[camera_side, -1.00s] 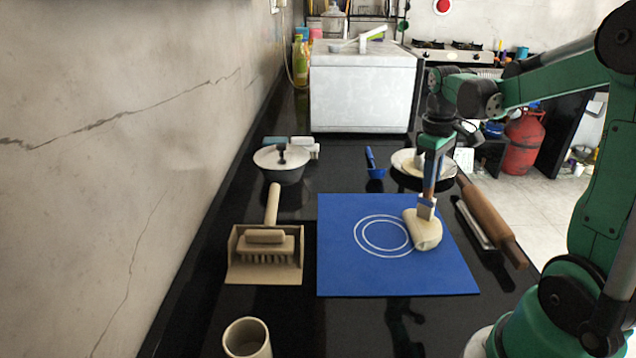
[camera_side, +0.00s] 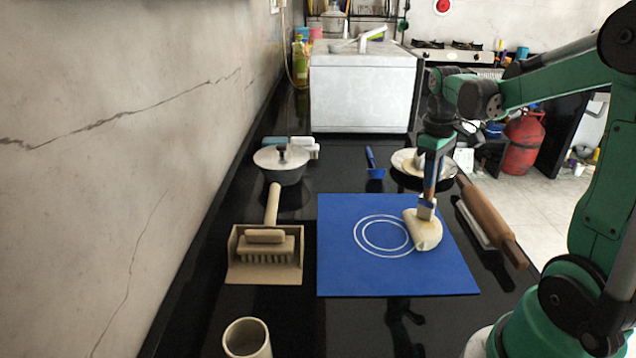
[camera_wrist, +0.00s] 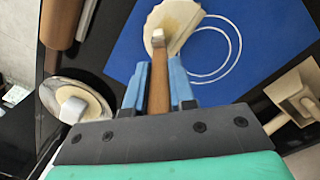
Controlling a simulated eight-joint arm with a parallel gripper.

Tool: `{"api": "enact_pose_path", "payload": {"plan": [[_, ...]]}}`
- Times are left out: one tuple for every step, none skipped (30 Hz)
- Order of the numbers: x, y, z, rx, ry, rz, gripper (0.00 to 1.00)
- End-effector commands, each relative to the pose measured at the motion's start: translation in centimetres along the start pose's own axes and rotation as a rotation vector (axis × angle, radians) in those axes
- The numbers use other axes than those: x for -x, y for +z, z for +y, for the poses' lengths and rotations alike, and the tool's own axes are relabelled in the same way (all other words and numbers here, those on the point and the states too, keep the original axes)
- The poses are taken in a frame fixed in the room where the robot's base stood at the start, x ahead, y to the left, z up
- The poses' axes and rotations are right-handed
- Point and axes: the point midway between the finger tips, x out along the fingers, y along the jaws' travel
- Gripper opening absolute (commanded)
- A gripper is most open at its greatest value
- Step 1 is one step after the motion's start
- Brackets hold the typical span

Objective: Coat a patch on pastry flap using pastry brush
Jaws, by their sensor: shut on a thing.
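The pastry flap (camera_side: 424,239) is a pale folded piece of dough on the right part of the blue mat (camera_side: 345,275), partly over the white printed rings. It also shows in the wrist view (camera_wrist: 180,18), with a tan, darker area near the brush. My gripper (camera_side: 432,165) is shut on the wooden handle of the pastry brush (camera_side: 427,208). The brush stands nearly upright with its head down at the top of the pastry. In the wrist view the blue fingers sit on both sides of the brush handle (camera_wrist: 158,85). The bristle tips are hidden.
A rolling pin (camera_side: 490,222) lies right of the mat. A dustpan with a hand brush (camera_side: 264,256) is at the left, and a beige cup (camera_side: 246,338) at the front. The mat's left side is clear.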

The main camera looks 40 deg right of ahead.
Motion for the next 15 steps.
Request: {"api": "enact_pose_path", "payload": {"plan": [[0.0, -0.1, 0.1, 0.000, 0.000, 0.000, 0.00], [0.0, -0.2, 0.2, 0.000, 0.000, 0.000, 0.00], [0.0, -0.2, 0.2, 0.000, 0.000, 0.000, 0.00], [0.0, -0.2, 0.2, 0.000, 0.000, 0.001, 0.00], [0.0, -0.2, 0.2, 0.000, 0.001, 0.001, 0.00], [0.0, -0.2, 0.2, 0.000, 0.001, 0.001, 0.00], [0.0, -0.2, 0.2, 0.000, 0.001, 0.001, 0.00], [0.0, -0.2, 0.2, 0.000, 0.001, 0.001, 0.00], [0.0, -0.1, 0.1, 0.000, 0.001, 0.001, 0.00], [0.0, -0.1, 0.1, 0.000, 0.001, 0.001, 0.00], [0.0, 0.1, -0.1, 0.000, 0.001, 0.001, 0.00], [0.0, 0.4, -0.3, 0.000, 0.001, 0.001, 0.00], [0.0, 0.6, -0.6, 0.000, 0.001, 0.000, 0.00], [0.0, 0.9, -0.8, 0.000, 0.000, 0.000, 0.00], [0.0, 1.2, -1.1, 0.000, 0.000, 0.000, 0.00]]}}
